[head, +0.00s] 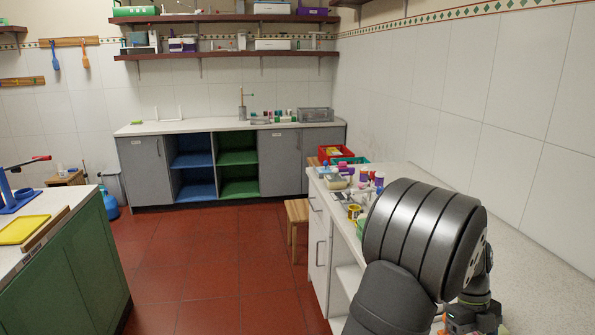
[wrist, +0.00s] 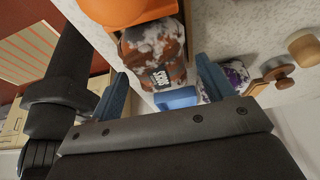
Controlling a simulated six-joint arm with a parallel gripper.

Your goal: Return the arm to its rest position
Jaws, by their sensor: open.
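My gripper (wrist: 163,70) shows in the wrist view with its two blue fingers apart. Between and beyond the fingers is a brown object (wrist: 152,52) with white patches and a dark label. I cannot tell whether the fingers touch it, but they are not closed on it. In the head view my dark arm fills the lower right, over the right-hand counter (head: 398,173), and hides much of it. The fingers cannot be made out there.
In the wrist view an orange item (wrist: 125,10) lies beyond the brown object, and wooden pieces (wrist: 304,47) are at the right. The red floor (head: 215,260) is clear.

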